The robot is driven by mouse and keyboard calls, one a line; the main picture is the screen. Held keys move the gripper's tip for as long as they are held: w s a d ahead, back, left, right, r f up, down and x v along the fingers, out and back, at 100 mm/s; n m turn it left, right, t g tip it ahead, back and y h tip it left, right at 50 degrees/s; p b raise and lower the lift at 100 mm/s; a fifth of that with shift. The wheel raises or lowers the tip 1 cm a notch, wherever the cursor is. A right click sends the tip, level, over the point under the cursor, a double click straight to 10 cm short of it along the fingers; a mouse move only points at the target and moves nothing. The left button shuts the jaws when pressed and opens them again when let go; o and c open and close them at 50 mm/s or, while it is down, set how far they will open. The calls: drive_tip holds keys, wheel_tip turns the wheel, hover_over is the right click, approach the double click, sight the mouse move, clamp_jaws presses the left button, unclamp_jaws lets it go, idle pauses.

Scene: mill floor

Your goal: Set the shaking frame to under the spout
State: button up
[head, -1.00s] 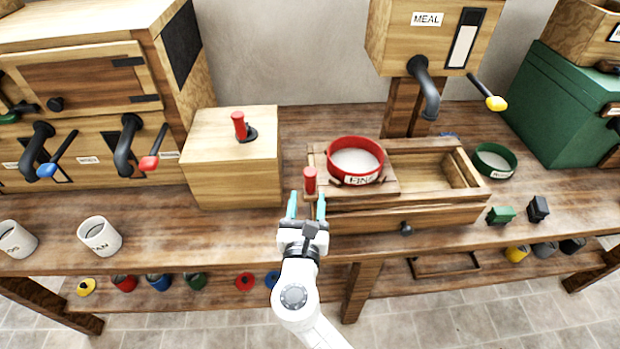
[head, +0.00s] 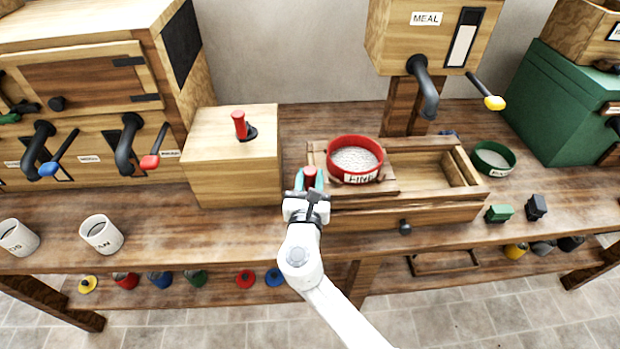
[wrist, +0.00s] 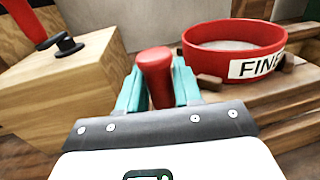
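The shaking frame (head: 391,186) is a small wooden carriage on a drawer-like wooden box, at the box's left end. A red sieve labelled FINE (head: 341,172) sits on it, with pale meal inside. The frame's red handle (head: 310,178) stands upright at its left. My gripper (head: 309,181) is at that handle, its teal fingers on either side of it. In the wrist view the red handle (wrist: 155,75) stands between the fingers; whether they press on it is unclear. The black spout (head: 427,90) under the MEAL bin (head: 437,30) hangs behind the box, right of the sieve.
The open wooden trough (head: 430,163) lies right of the sieve. A wooden block with a red lever (head: 239,125) stands to the left. A green sieve (head: 493,160) and small green and black blocks (head: 499,213) are at right. The bench front at left is clear around two white cups (head: 101,235).

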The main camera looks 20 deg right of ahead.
sight(379, 166)
clamp_jaws()
drive_tip(key=s+d, duration=0.1)
drive_tip(key=d, duration=0.4)
drive_tip(key=s+d+b, duration=0.1)
drive_tip(key=s+d, duration=0.1)
drive_tip(key=d, duration=0.3)
drive_tip(key=s+d, duration=0.2)
drive_tip(key=d, duration=0.3)
drive_tip(key=shift+d, duration=0.2)
drive_tip(key=shift+o, duration=1.8)
unclamp_jaws()
drive_tip(key=shift+d, duration=0.15)
